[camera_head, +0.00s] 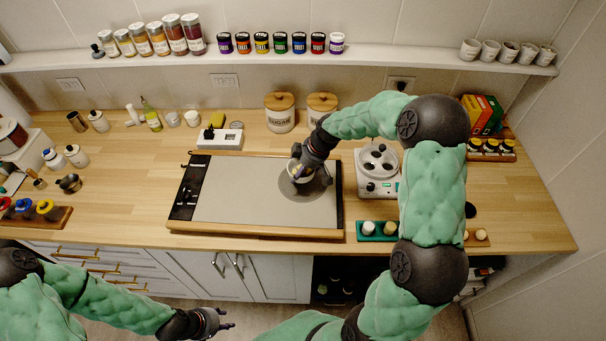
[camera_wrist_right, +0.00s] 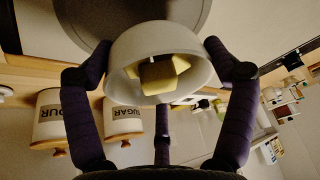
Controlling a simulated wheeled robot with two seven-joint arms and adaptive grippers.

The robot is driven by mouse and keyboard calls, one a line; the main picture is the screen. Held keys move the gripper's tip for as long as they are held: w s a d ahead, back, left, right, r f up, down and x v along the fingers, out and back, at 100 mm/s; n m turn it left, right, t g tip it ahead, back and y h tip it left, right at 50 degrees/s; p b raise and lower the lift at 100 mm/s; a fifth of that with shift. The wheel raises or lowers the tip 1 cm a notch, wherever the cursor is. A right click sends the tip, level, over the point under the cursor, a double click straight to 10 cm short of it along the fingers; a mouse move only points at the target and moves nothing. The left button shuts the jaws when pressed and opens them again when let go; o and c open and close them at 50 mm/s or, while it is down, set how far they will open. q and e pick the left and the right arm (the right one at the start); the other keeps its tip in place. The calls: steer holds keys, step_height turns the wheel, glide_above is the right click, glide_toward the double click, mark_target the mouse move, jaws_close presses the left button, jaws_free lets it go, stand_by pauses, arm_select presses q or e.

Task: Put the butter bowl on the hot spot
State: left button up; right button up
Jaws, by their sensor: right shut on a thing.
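The pale butter bowl (camera_head: 294,166) is at the hot spot, a round darker grey disc (camera_head: 303,194) at the right end of the grey warming plate (camera_head: 240,205). In the right wrist view the bowl (camera_wrist_right: 130,55) holds yellow butter chunks (camera_wrist_right: 158,78), with the disc (camera_wrist_right: 90,18) behind it. My right gripper (camera_head: 304,171) is shut on the bowl; its fingers (camera_wrist_right: 160,68) press the bowl's sides. I cannot tell whether the bowl touches the disc. My left gripper (camera_head: 226,322) is open and empty, low in front of the cabinets.
A white appliance with round wells (camera_head: 378,165) stands right of the plate. Sugar (camera_head: 280,112) and flour (camera_head: 321,104) canisters stand behind it. A white box (camera_head: 220,138) sits at its back left edge. A green tray (camera_head: 377,232) is at the front right. Most of the plate is clear.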

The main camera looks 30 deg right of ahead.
mark_target(304, 173)
steer(key=shift+w+d+f, duration=0.1)
steer(key=shift+d+f, duration=0.15)
steer(key=shift+f, duration=1.6)
steer(key=shift+f, duration=0.15)
steer(key=o, duration=1.1)
steer(key=shift+o, duration=0.2)
steer(key=v, duration=1.2)
